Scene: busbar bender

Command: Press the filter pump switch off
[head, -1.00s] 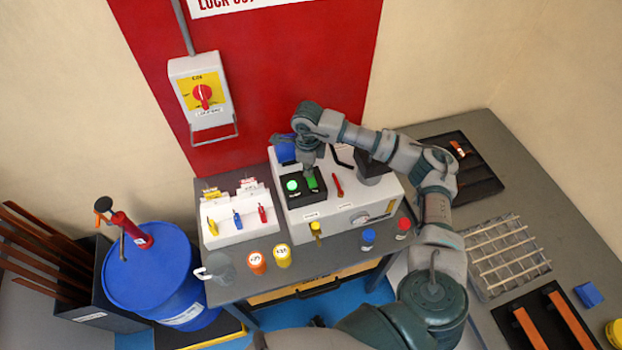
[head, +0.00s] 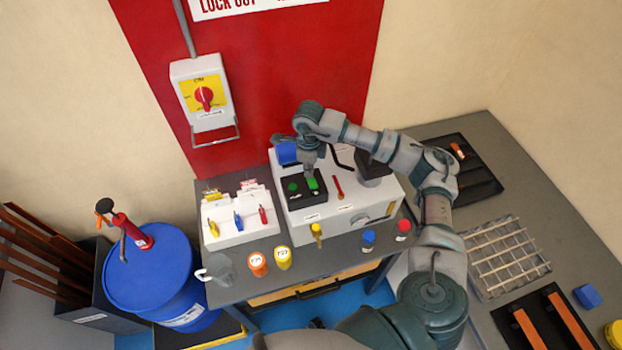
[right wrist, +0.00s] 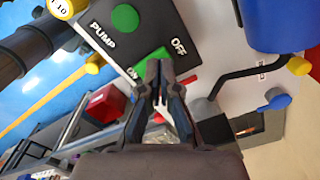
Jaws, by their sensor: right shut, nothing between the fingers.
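The black pump switch box (head: 298,200) sits on the left of the grey-white machine's top. In the right wrist view its panel (right wrist: 100,22) reads PUMP, OFF and ON. The green rocker switch (head: 313,184) is on it, and it also shows in the right wrist view (right wrist: 150,57), partly behind my fingertips. The round green lamp (head: 292,188) beside it is dark; it also shows in the right wrist view (right wrist: 124,17). My right gripper (right wrist: 159,64) is shut and empty, its tips at the rocker by the OFF side. I cannot tell whether they touch. My left gripper is not in view.
The machine (head: 350,208) has a blue part (head: 287,153) behind the box and a red lever (head: 338,187) to its right. A lockout tag rack (head: 238,226) stands at left. A red rotary isolator (head: 204,97) hangs on the wall.

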